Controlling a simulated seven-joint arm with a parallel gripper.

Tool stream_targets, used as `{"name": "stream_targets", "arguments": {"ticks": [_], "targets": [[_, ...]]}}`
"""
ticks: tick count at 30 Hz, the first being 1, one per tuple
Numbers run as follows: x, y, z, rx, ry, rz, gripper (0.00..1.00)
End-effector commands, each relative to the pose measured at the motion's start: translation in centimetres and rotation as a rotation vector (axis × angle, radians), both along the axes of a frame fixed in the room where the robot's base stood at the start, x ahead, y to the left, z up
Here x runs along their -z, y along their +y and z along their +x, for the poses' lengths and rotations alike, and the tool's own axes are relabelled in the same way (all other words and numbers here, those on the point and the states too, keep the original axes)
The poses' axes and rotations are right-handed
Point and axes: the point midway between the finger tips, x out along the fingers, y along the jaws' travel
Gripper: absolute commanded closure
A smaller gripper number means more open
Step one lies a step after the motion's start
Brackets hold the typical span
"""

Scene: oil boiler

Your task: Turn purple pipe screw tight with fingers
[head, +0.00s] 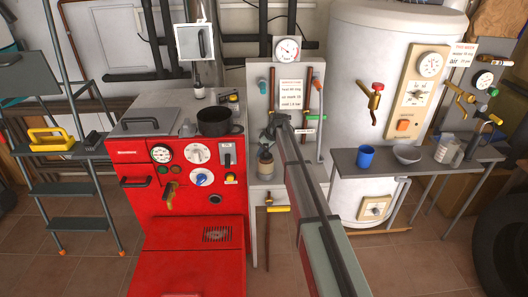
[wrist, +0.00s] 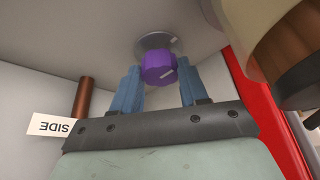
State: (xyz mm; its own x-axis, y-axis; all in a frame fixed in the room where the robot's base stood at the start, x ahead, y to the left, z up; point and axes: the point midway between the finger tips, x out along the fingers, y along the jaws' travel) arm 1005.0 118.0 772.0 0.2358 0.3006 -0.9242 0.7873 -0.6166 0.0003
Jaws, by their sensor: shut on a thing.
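The purple pipe screw (wrist: 158,68) shows in the wrist view as a ribbed purple knob with a pale mark on its face. It sits on a round clear or grey base (wrist: 158,42) against a pale surface. My gripper (wrist: 157,76) has two blue fingers, one on each side of the screw, and is shut on it. In the head view my gripper (head: 274,124) is in front of the white panel (head: 258,80), and the screw is hidden there.
A copper pipe (wrist: 84,97) and a white "SIDE" tag (wrist: 54,127) are left of my gripper in the wrist view. A brown and cream rounded thing (wrist: 285,60) is close on the right. The red boiler (head: 182,232) stands left of my arm, the white tank (head: 375,70) right.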

Motion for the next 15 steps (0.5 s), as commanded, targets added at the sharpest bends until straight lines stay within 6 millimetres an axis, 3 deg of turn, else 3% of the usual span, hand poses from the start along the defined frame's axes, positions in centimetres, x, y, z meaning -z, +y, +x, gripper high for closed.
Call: {"name": "stream_targets", "arguments": {"ticks": [7,8,15], "targets": [[-0.01,0.03,0.05,0.001,-0.001,0.002,0.87],[-0.01,0.03,0.05,0.001,-0.001,0.002,0.55],[0.0,0.02,0.03,0.0,-0.001,0.001,0.32]]}}
